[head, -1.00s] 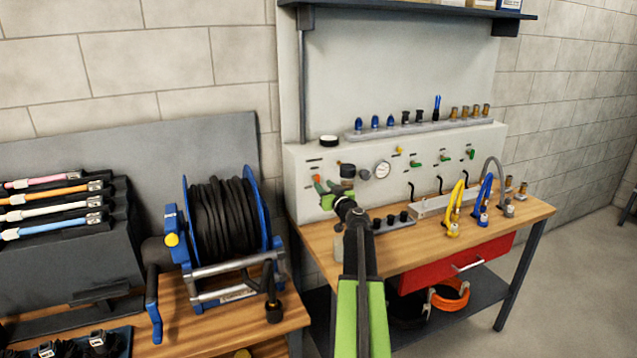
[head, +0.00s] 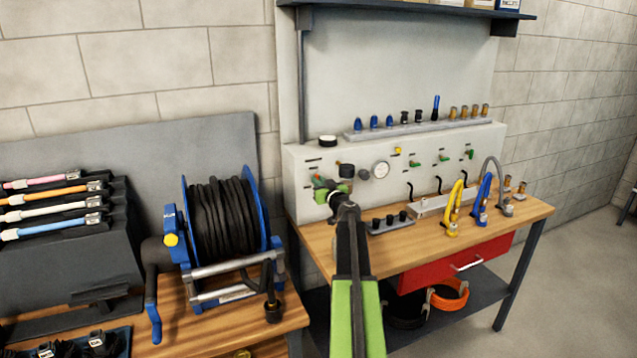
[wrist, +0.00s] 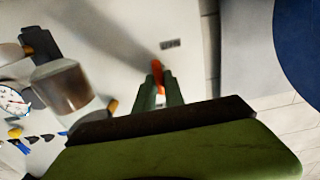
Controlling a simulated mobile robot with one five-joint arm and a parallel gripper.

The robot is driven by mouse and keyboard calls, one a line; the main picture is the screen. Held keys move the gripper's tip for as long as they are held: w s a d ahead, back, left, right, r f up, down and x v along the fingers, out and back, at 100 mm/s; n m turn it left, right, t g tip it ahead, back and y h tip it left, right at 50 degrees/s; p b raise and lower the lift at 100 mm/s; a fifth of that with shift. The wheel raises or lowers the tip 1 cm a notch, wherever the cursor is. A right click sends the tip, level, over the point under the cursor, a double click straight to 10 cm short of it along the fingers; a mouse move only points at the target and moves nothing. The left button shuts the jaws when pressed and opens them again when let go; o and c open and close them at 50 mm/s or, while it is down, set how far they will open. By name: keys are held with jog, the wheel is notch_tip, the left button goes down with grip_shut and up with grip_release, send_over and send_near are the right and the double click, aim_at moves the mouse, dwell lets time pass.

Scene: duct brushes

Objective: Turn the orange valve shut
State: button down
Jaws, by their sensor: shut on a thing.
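The orange valve (wrist: 157,72) is a small lever on the front of the pale panel. In the wrist view its orange end shows between and just beyond the two green fingertips. My gripper (wrist: 160,92) is shut on this lever. In the head view my gripper (head: 329,190) reaches the left end of the panel, and its fingers and wrist hide most of the orange valve (head: 319,178). The lever's exact angle cannot be told.
Several green-handled valves (head: 444,159) are further right. A blue hose reel (head: 222,220) stands left. Fittings (head: 390,222) lie on the bench below.

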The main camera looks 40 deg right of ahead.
jog(key=shift+m, duration=0.4)
jog(key=m, duration=1.7)
jog(key=shift+s+d+f, duration=0.15)
jog(key=shift+d+f, duration=0.1)
jog(key=shift+d, duration=0.05)
dwell(0.4)
jog(key=c, duration=1.5)
grip_release()
jog(key=shift+o, duration=0.2)
